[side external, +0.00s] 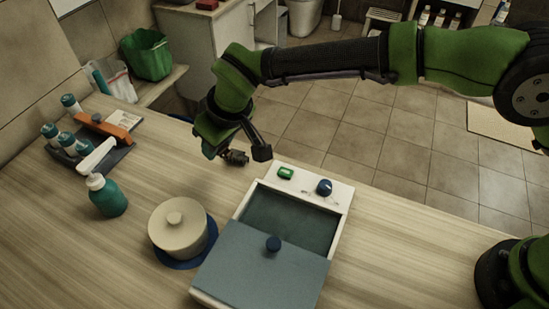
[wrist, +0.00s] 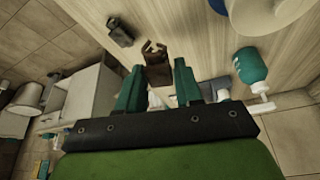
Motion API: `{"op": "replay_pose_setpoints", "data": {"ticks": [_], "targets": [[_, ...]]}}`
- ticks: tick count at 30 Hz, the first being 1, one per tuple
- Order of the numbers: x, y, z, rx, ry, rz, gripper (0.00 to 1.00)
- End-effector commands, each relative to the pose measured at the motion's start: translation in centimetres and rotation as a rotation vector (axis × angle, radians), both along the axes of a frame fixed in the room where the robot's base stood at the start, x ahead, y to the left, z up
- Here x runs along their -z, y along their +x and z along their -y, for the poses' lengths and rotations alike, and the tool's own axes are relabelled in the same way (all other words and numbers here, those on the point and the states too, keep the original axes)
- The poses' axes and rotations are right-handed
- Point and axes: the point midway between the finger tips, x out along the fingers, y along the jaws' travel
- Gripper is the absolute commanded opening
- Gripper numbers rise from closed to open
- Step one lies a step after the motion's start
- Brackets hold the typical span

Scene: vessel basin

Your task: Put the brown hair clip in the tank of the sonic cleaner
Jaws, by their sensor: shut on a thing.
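The brown hair clip (wrist: 157,66) is between the two teal fingers of my gripper (wrist: 157,82) in the wrist view, its toothed end pointing away from the palm. In the side view my gripper (side external: 232,153) is shut on the dark-looking clip (side external: 238,157), above the counter's far edge. The sonic cleaner (side external: 343,194) is a white box to the right of and nearer than my gripper. Its tank (side external: 292,216) shows open at the far part. A grey lid (side external: 258,270) with a blue knob covers the near part. The clip is outside the tank.
A lidded beige pot (side external: 178,228) stands on a blue base left of the cleaner. A teal pump bottle (side external: 108,196) and a tray of bottles (side external: 105,158) are further left. A dark block (wrist: 120,31) shows beside the clip in the wrist view; I cannot tell what it is.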

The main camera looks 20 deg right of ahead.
Motion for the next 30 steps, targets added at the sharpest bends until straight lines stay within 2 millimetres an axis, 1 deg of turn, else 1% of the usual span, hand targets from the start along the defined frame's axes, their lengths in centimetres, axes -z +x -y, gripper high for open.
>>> {"op": "replay_pose_setpoints", "data": {"ticks": [1,2,4,8,11,14,17,18,21,30], "targets": [[-1.2,0.5,0.4,0.012,0.005,0.004,0.07],[-1.8,0.7,0.8,0.019,0.005,0.003,0.07],[-2.9,0.8,2.3,0.044,0.003,0.002,0.07],[-3.8,-0.1,4.9,0.042,0.001,0.000,0.07],[-4.2,-1.4,6.9,-0.012,0.002,0.000,0.07],[-4.3,-3.2,9.2,-0.103,0.003,0.001,0.07],[-4.1,-5.6,11.4,-0.228,0.005,0.002,0.07],[-4.0,-6.6,12.3,-0.285,0.004,0.002,0.07],[-3.5,-9.1,14.2,-0.424,0.005,0.002,0.07],[-1.8,-16.1,18.4,-0.820,0.003,-0.002,0.07]]}}
